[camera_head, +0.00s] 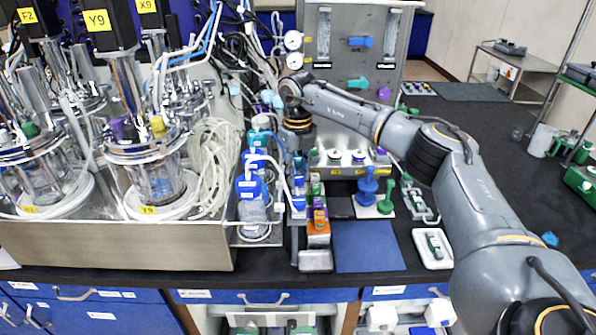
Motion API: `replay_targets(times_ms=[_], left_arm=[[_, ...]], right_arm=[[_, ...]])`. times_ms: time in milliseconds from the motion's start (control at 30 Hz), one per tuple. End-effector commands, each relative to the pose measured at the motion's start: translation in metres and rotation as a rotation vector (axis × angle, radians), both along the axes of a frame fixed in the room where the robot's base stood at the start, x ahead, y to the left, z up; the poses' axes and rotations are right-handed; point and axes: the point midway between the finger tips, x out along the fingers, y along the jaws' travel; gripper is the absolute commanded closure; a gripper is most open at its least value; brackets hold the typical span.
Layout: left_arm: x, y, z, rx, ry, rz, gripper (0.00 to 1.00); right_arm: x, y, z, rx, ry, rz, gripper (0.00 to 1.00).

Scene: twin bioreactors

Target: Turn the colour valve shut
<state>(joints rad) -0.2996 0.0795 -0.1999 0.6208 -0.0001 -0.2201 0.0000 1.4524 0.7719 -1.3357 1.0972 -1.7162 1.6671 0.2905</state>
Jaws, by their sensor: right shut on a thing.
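My right arm comes in from the lower right and reaches across to the middle, with its wrist bent down. My right gripper (298,170) points down among the bottles and tubing beside the bioreactors. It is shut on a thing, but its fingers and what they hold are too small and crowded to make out. On the upright panel are a blue valve handle (361,41), a green one (357,82) and a purple one (383,93). These three stand clear of the gripper. I cannot tell which is the colour valve. My left gripper is out of view.
Glass bioreactors (155,170) stand on a steel base at the left. Blue-capped bottles (251,188) and loose tubing crowd the gripper's left. A blue mat (367,247) lies clear at the front, with a white tray (432,262) to its right. The black bench at the right is mostly free.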

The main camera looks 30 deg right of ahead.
Motion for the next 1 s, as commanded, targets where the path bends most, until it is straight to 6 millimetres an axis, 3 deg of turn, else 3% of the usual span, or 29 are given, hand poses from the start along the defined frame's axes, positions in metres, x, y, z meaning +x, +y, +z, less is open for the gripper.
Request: replay_targets(times_ms=[333,933,967,1000], left_arm=[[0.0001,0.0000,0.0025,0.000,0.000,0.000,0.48],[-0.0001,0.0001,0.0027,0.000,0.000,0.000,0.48],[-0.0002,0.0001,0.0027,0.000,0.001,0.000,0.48],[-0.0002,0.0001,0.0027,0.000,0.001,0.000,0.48]], right_arm=[[0.0000,0.0000,-0.0002,0.000,0.000,-0.158,1.00],[0.0001,-0.0001,-0.0003,0.000,0.000,-0.192,1.00],[0.0001,-0.0001,-0.0003,0.000,0.000,-0.192,0.65],[0.0001,-0.0001,-0.0003,0.000,0.000,-0.192,0.56]])
